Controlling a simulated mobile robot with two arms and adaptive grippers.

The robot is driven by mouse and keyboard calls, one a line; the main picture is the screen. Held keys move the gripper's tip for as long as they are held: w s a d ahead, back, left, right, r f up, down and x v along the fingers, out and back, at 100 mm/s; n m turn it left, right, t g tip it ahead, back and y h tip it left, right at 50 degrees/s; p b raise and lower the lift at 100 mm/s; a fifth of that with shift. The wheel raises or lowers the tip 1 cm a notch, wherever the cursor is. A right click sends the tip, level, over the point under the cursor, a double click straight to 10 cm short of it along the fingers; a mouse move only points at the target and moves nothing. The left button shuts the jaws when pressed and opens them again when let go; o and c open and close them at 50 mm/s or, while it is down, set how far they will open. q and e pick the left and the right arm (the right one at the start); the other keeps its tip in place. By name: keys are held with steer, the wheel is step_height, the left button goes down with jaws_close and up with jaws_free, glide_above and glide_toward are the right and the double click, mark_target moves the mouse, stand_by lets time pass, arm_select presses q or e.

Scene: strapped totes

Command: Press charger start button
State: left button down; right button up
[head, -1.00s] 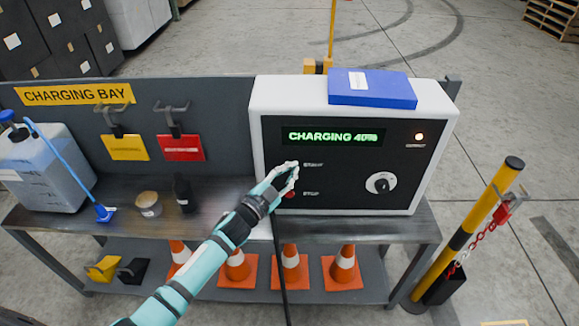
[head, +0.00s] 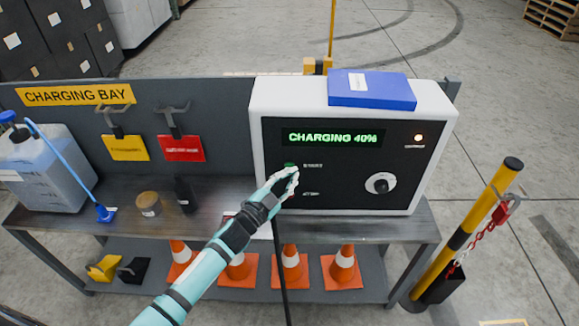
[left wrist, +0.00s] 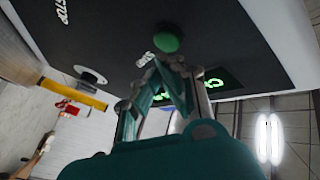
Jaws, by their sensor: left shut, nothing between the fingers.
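The charger (head: 268,100) is a white box with a black front panel on the bench. Its green display (head: 332,138) reads "CHARGING 40%". The green start button (head: 289,165) shows just above my left gripper (head: 291,176) in the head view. In the left wrist view the green button (left wrist: 168,39) stands clear ahead of the fingertips, and the gripper (left wrist: 165,68) is shut and empty. The tips are close to the panel; contact cannot be told. The stop button is hidden behind the gripper in the head view. My right gripper is not in view.
A blue box (head: 371,90) lies on top of the charger. A jug (head: 45,165), jar (head: 148,203) and dark bottle (head: 184,194) stand left on the bench.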

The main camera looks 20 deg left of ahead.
arm_select(q)
steer(key=s, duration=0.2)
steer(key=s+d+p, duration=0.1)
steer(key=s, duration=0.1)
steer(key=shift+s+d, duration=0.2)
steer(key=shift+s, duration=0.15)
steer(key=s+a+f+n+g+y, duration=0.25)
steer(key=s+f, duration=0.35)
steer(key=f, duration=0.5)
steer(key=s+a+f+n+g+y, duration=0.1)
steer(key=s+a+f+n+g, duration=0.3)
steer(key=f, duration=0.8)
steer(key=s+d+f+g+y, duration=0.1)
steer(key=s+f+g+y, duration=0.1)
steer(key=s+f, duration=0.7)
steer(key=s+f+n+g, duration=0.1)
steer(key=s+f, duration=0.4)
steer(key=s, duration=0.5)
steer(key=s+a+f+g+y, duration=0.1)
steer(key=s+f+g, duration=0.3)
steer(key=s, duration=0.6)
steer(key=s+f+n+g, duration=0.1)
steer(key=s+f+g, duration=0.2)
steer(key=s+f, duration=0.5)
steer(key=shift+s+a+n, duration=0.3)
steer(key=shift+s+n, duration=0.05)
steer(key=shift+s, duration=0.65)
steer(key=shift+f+g, duration=0.1)
steer(key=shift+g, duration=0.15)
